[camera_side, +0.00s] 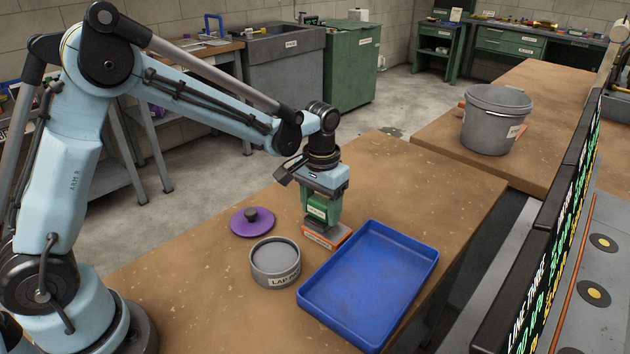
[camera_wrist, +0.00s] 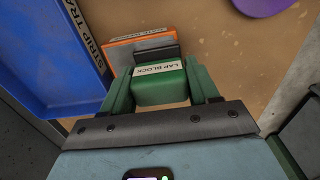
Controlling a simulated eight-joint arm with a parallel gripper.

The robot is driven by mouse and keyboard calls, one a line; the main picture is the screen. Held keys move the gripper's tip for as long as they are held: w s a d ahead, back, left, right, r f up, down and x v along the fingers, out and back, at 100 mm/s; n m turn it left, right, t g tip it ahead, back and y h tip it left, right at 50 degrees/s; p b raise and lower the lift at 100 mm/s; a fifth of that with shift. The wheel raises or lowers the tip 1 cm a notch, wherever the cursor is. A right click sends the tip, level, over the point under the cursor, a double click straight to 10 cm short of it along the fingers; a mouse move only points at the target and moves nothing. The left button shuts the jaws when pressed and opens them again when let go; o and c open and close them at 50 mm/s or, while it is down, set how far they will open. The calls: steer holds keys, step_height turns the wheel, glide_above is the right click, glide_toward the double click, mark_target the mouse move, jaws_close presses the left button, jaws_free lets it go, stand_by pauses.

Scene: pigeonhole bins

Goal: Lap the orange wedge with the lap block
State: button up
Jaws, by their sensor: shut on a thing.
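My gripper (camera_side: 320,206) is shut on the lap block (camera_wrist: 160,84), a green block with a white label, held between its two green fingers. The block also shows in the side view (camera_side: 317,209). The orange wedge (camera_side: 329,237) lies on the bench directly below, against the blue tray's left corner; its labelled side shows. In the wrist view, the wedge (camera_wrist: 122,52) is just beyond the block. A dark grey piece (camera_wrist: 156,54) shows between block and wedge. I cannot tell whether the block's underside touches the wedge.
A grey round pot (camera_side: 275,266) labelled "LAP PO…" stands in front of the wedge. A purple lid (camera_side: 243,226) with a black knob lies behind it, left. The blue strip tray (camera_side: 412,305) is empty. A grey bucket (camera_side: 490,125) stands on the far bench. Bench behind the gripper is clear.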

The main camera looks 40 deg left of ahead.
steer(key=shift+a, duration=0.35)
steer(key=shift+d+f, duration=0.1)
steer(key=shift+d, duration=1.15)
steer(key=shift+a, duration=1.25)
steer(key=shift+d, duration=1.25)
steer(key=shift+r, duration=0.85)
steer(key=shift+w, duration=0.1)
